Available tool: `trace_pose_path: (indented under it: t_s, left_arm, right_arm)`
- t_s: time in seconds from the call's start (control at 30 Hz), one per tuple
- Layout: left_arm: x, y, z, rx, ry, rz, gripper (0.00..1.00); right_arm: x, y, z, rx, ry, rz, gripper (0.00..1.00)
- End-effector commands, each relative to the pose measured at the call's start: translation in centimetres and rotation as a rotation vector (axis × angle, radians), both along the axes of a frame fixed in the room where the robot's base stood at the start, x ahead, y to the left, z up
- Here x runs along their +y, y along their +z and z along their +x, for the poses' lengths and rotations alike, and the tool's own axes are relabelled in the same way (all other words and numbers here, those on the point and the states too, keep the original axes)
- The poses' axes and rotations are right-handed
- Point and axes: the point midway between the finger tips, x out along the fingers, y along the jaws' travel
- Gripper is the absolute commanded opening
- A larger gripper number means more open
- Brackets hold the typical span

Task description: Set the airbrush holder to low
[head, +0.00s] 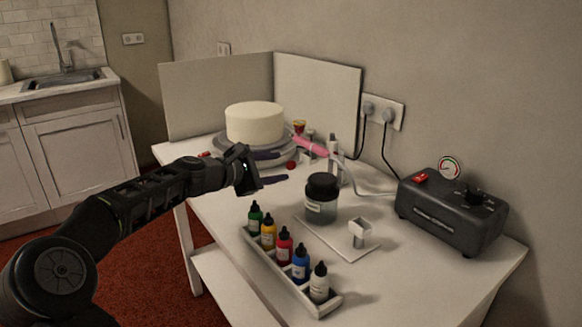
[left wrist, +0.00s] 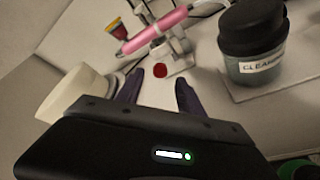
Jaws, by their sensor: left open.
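The airbrush holder (head: 336,160) is a pale upright stand on the table, with a pink airbrush (head: 311,146) lying tilted in it. In the left wrist view the holder (left wrist: 180,44) and the pink airbrush (left wrist: 155,30) are beyond the fingertips. A small red round piece (left wrist: 160,70) shows near the holder's foot. My left gripper (head: 278,167) is open and empty, to the left of the holder and apart from it; its two dark fingers (left wrist: 160,90) point towards it. The holder's height setting is too small to read. My right gripper is not in view.
A white cake (head: 254,123) on a turntable stands behind. A dark-lidded cleaning jar (head: 321,198) stands in front of the holder. A rack (head: 287,278) of paint bottles is at the front. A compressor (head: 450,216) with a gauge is on the right; its hose runs towards the holder.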

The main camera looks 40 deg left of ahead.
Motion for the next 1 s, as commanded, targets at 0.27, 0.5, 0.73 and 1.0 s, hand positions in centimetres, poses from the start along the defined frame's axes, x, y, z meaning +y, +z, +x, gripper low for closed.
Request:
trace_pose_path:
  t_s: [0.27, 0.5, 0.73, 1.0]
  left_arm:
    - [-0.5, -0.8, 3.3, -0.003, -0.003, 0.0, 0.45]
    - [-0.6, -1.4, 5.4, -0.002, 0.0, -0.001, 0.45]
    - [-0.6, -1.6, 5.9, 0.0, 0.001, 0.001, 0.45]
    - [-0.6, -1.6, 5.8, 0.001, 0.0, 0.001, 0.36]
  right_arm:
    - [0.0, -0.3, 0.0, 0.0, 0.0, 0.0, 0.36]
    - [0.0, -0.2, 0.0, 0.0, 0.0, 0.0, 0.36]
    - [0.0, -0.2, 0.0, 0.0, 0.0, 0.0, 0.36]
    - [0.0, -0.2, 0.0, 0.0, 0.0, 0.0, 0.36]
